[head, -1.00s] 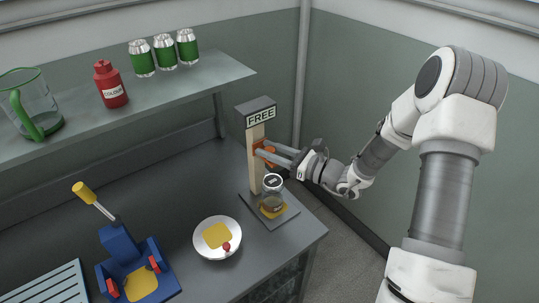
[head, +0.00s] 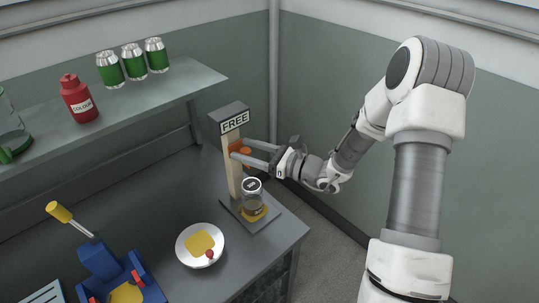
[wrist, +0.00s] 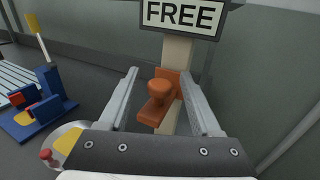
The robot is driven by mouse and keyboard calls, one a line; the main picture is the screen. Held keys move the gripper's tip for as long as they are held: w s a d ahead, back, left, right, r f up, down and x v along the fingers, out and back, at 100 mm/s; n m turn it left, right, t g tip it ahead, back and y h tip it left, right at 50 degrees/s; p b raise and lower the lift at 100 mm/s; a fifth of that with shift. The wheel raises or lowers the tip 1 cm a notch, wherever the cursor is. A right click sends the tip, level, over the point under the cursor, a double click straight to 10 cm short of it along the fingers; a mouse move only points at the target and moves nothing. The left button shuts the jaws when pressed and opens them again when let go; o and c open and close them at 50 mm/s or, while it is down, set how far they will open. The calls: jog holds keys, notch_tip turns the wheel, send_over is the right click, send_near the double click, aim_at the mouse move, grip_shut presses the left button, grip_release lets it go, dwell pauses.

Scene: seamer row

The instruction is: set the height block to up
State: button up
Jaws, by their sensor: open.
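The seamer stand has a pale wooden post (head: 233,172) under a dark head with a FREE sign (head: 235,122). The orange height block (head: 241,152) with its round knob sits on the post, below the sign. In the wrist view the block (wrist: 161,98) lies between the two fingers of my gripper (wrist: 163,100). My gripper (head: 250,153) is open, its fingers reaching in from the right on either side of the block. I cannot tell whether a finger touches it. A lidded jar (head: 252,197) stands on the base plate below the block.
A white bowl (head: 183,256) with a yellow piece and a red knob is left of the stand. A blue fixture (head: 100,262) with a yellow-handled lever is further left. A shelf (head: 190,88) above carries green cans and a red bottle. The right wall is close to my arm.

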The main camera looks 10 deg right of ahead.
jog(key=b+v, duration=0.1)
jog(key=v, duration=1.6)
